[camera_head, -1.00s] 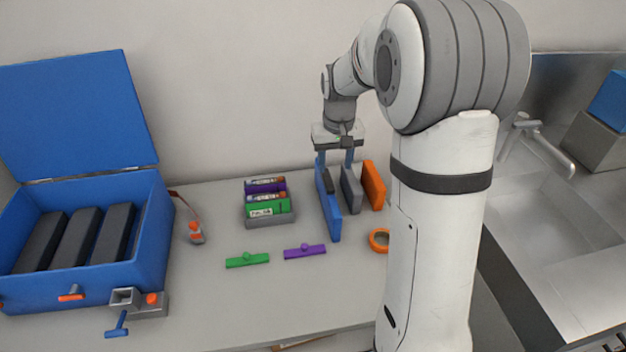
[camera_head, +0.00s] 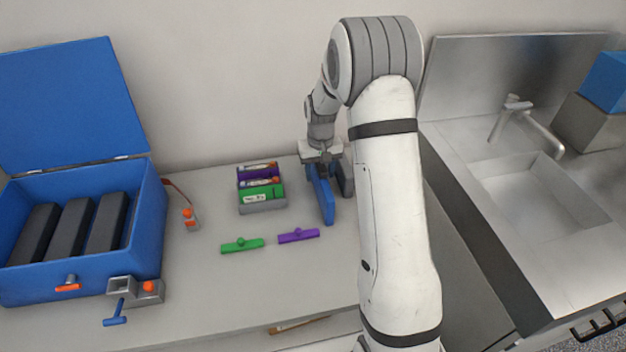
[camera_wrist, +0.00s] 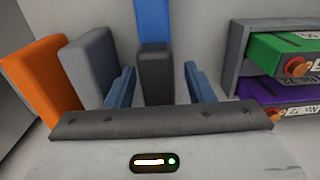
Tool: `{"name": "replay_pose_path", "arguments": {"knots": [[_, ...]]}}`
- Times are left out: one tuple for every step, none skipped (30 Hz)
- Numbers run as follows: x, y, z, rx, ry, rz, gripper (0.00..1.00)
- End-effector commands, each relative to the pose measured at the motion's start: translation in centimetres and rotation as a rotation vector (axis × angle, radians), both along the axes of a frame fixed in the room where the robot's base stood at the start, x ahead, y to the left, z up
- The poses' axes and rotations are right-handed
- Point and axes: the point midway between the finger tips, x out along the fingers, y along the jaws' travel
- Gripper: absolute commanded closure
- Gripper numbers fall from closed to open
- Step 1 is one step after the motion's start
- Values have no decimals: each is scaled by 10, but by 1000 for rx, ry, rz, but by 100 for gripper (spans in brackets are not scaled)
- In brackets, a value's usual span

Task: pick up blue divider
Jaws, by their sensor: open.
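The blue divider (camera_head: 323,201) stands upright on the bench in the head view, left of a grey divider (camera_head: 347,180). In the wrist view the blue divider (camera_wrist: 153,22) lies straight ahead, with a dark grey block (camera_wrist: 156,73) on its near end. My gripper (camera_wrist: 160,82) is open. Its two blue fingers stand on either side of the dark block, with a gap on each side. In the head view my gripper (camera_head: 321,165) is over the divider's far end, and the fingertips are hard to make out there.
The grey divider (camera_wrist: 90,62) and an orange divider (camera_wrist: 42,78) stand left in the wrist view. A battery holder (camera_head: 263,206) with purple and green modules stands beside the blue divider. Green (camera_head: 242,245) and purple (camera_head: 298,235) clips lie in front. An open blue case (camera_head: 150,225) stands left.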

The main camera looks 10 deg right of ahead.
Motion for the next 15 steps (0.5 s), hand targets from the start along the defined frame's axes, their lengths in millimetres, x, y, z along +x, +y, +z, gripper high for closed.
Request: {"name": "replay_pose_path", "arguments": {"knots": [[0,0,-1,0,0,0,52],[0,0,-1,0,0,0,52],[0,0,-1,0,-1,0,52],[0,0,-1,0,-1,0,52],[0,0,-1,0,-1,0,52],[0,0,-1,0,-1,-1,52],[0,0,-1,0,-1,-1,53],[0,0,-1,0,-1,-1,56],[0,0,-1,0,0,-1,59],[0,-1,-1,0,0,-1,62],[0,-1,-1,0,0,-1,64],[0,-1,-1,0,0,-1,67],[0,-1,-1,0,0,-1,70],[0,-1,-1,0,0,-1,72],[0,-1,-1,0,0,-1,76]]}}
